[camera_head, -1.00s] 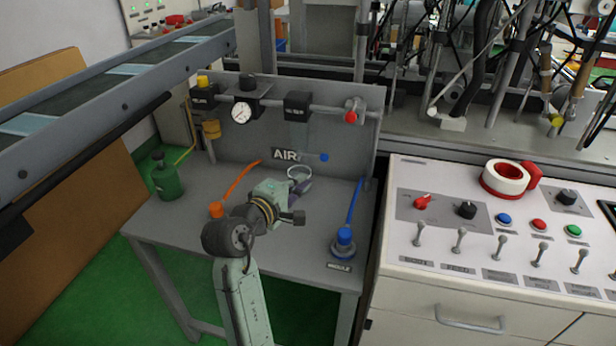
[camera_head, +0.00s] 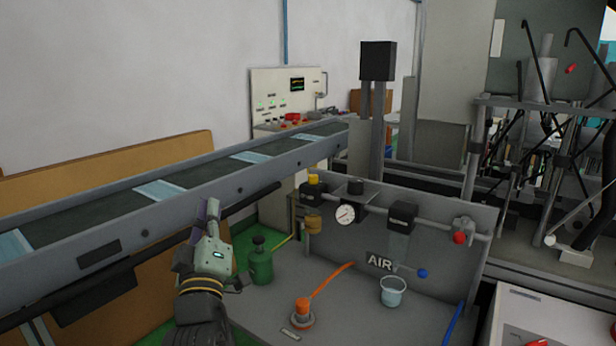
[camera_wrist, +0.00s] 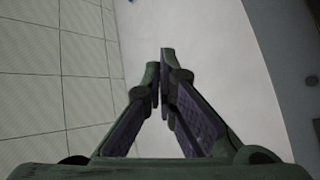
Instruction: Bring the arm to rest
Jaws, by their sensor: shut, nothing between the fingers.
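My gripper (camera_head: 210,215) is raised in the lower left of the head view, pointing up in front of the conveyor's side. It looks clear of the bench. In the wrist view my gripper (camera_wrist: 163,60) has its two fingertips together with nothing between them.
A conveyor (camera_head: 105,200) with masks runs behind my gripper.

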